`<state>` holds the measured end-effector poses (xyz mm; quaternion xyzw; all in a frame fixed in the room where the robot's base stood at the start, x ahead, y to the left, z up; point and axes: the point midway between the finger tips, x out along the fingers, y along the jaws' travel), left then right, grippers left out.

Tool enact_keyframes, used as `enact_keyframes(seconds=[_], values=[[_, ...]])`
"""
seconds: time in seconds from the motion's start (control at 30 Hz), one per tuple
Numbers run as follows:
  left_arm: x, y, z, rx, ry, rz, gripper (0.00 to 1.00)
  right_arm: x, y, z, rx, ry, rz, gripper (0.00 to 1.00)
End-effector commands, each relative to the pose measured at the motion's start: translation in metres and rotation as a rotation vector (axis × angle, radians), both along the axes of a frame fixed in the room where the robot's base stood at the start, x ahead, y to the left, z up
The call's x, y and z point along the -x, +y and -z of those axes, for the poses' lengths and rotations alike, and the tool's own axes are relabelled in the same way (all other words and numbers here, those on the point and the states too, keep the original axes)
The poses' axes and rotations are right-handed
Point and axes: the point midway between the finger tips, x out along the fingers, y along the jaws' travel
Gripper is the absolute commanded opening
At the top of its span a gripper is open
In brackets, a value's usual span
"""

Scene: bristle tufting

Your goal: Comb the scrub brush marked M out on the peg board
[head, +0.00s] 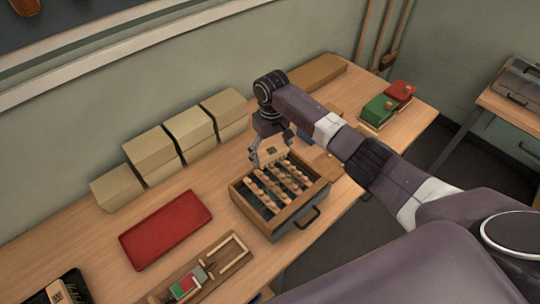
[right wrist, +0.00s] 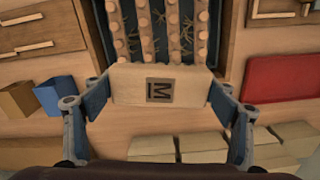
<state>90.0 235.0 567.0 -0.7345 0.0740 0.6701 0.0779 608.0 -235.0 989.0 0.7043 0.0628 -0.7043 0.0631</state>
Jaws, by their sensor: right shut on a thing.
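The scrub brush marked M is a pale wooden block (head: 272,149) with a dark square label, seen in the head view. Its M label shows sideways in the right wrist view (right wrist: 159,90). My right gripper (right wrist: 160,86) is shut on the block, a finger at each end. The peg board (head: 262,229) is a wooden frame with rows of pegs over a dark bed and a handle in front. The brush is at the board's back edge; its bristles are hidden, so contact with the pegs cannot be told. Loose bristle strands lie among the pegs (right wrist: 145,30). My left gripper is not in view.
A red tray (head: 165,229) lies left of the board, with a wooden fixture (head: 205,272) in front. A dark tray (head: 78,284) holds a labelled block at the lower left. Cardboard boxes (head: 150,158) line the wall. Green (head: 379,110) and red (head: 400,91) boxes stand at the right.

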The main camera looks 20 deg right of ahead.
Motion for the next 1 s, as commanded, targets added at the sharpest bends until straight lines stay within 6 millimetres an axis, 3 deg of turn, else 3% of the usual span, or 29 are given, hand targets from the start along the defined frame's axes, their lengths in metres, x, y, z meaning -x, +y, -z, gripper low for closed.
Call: enact_keyframes(seconds=[0.17,0.5,0.77,1.0], values=[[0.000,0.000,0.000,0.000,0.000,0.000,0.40,0.016,-0.016,-0.014,0.010,-0.003,-0.158,0.59],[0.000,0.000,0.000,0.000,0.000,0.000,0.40,0.068,-0.020,-0.011,0.003,0.002,-0.348,0.59],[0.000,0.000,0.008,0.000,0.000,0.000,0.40,0.076,-0.020,-0.002,0.002,0.001,-0.368,0.59],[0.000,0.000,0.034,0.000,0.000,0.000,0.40,0.075,-0.021,0.025,0.003,0.000,-0.366,0.59]])
